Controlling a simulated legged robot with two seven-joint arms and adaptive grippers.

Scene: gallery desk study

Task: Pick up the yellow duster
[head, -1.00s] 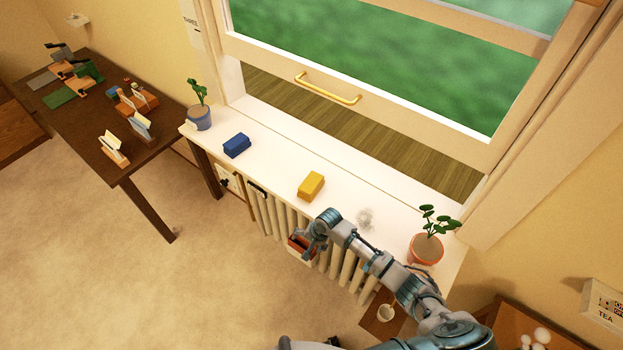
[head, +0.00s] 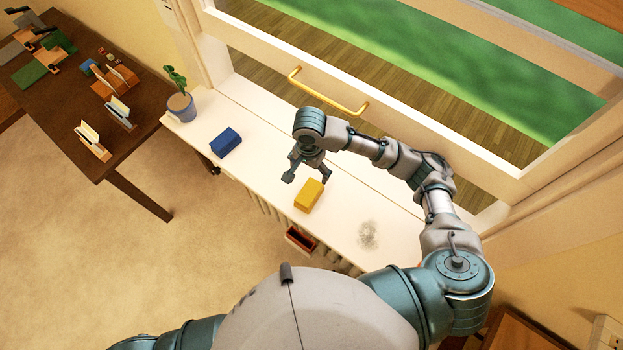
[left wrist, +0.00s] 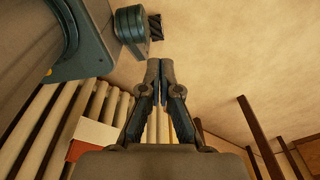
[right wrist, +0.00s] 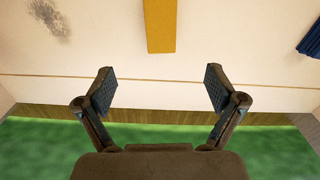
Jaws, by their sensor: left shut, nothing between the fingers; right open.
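The yellow duster (head: 309,195) is a small block lying on the white window sill, near its front edge. It also shows in the right wrist view (right wrist: 160,25), at the top middle. My right gripper (head: 308,177) is open and empty just above the sill. In the head view it is behind the duster, on the window side, with its fingers spread. In the right wrist view the duster lies beyond the fingertips, in line with the gap between them. My left gripper (left wrist: 160,65) is shut and empty in the left wrist view, pointing away from the duster.
A blue block (head: 226,142) and a potted plant (head: 181,106) stand on the sill (head: 265,125) to the left. A grey smudge (head: 368,234) marks the sill to the right. The window's brass handle (head: 327,95) is behind my right arm. A radiator (left wrist: 45,125) is below.

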